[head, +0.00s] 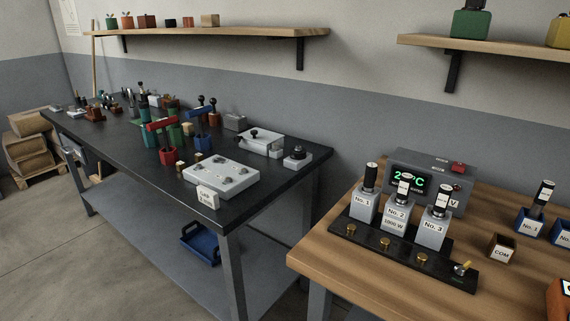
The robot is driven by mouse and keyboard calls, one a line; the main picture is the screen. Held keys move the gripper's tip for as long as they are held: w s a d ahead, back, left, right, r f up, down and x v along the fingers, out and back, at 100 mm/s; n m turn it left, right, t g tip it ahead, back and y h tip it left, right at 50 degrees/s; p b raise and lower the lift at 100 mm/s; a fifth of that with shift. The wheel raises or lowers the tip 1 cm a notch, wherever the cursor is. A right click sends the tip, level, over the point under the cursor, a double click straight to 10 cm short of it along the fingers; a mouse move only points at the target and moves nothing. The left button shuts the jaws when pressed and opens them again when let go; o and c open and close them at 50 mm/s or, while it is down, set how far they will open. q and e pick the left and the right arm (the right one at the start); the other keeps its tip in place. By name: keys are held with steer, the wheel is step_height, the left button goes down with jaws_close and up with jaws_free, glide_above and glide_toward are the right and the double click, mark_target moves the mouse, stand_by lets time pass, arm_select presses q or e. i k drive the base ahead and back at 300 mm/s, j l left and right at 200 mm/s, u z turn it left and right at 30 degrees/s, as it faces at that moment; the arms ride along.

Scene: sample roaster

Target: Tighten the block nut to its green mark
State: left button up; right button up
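A pale grey block (222,178) with several grey round fittings on its top lies near the front right of the dark workbench. I cannot tell at this size whether one of these is the block nut, and I cannot make out a green mark. A small white label card (207,197), too small to read surely, stands at the block's front edge. A pale box with a black knob (262,143) and a smaller grey unit with a black knob (297,158) sit behind it. Neither of my grippers is in view.
The dark workbench (130,153) is crowded with red, green and blue hand tools (165,140). A blue bin (200,243) sits on the lower shelf.

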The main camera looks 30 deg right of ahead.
mark_target(461, 270)
steer(key=z, duration=1.55)
